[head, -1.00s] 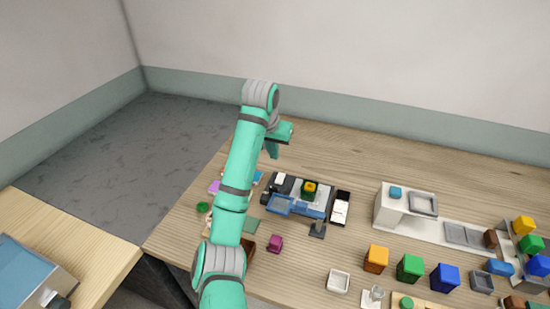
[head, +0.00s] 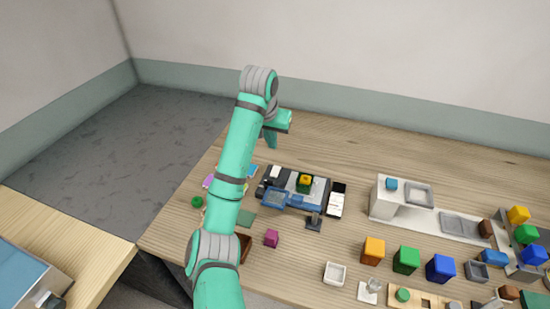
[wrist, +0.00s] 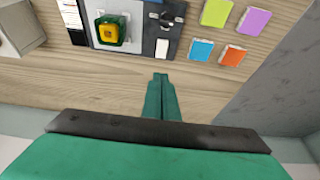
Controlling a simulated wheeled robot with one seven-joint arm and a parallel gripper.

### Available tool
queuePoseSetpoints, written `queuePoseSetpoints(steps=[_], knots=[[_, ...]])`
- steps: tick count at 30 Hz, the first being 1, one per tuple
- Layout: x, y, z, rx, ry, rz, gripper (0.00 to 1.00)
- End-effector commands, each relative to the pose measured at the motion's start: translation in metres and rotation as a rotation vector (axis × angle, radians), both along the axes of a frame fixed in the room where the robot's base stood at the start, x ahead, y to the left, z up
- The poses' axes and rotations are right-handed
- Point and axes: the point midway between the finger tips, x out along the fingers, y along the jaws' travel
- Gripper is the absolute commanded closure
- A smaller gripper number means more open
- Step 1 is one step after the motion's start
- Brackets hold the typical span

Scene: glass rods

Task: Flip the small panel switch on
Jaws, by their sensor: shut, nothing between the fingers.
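A black panel (wrist: 160,36) shows in the wrist view, at the top centre. On it a small white rectangular piece (wrist: 162,48) looks like the panel switch; I cannot tell whether it is on or off. It also shows in the head view (head: 275,171), at the back left of the dark equipment. A dark round knob (wrist: 165,17) is beside it on the panel. My gripper (wrist: 160,78) is shut and empty, pointing at the table, apart from the panel. In the head view my gripper (head: 270,145) is behind the panel, partly hidden by my arm.
A green block with a yellow top (wrist: 110,31) sits on a grey plate beside the panel. Several coloured tiles, including an orange one (wrist: 232,55), lie on its other side. A white stand (head: 381,203) is to the right. The table's back strip is bare.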

Motion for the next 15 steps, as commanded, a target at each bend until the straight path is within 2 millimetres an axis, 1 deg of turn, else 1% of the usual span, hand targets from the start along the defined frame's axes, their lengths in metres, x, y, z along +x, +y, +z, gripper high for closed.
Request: queuePoseSetpoints(steps=[5, 8, 11, 15], knots=[[0.003, -0.008, -0.008, -0.004, 0.000, -0.009, 1.00], [0.006, -0.009, -0.017, -0.004, 0.000, -0.007, 1.00], [0.010, -0.006, -0.032, -0.002, 0.006, -0.002, 1.00], [0.018, -0.007, -0.057, 0.000, 0.005, -0.002, 1.00]])
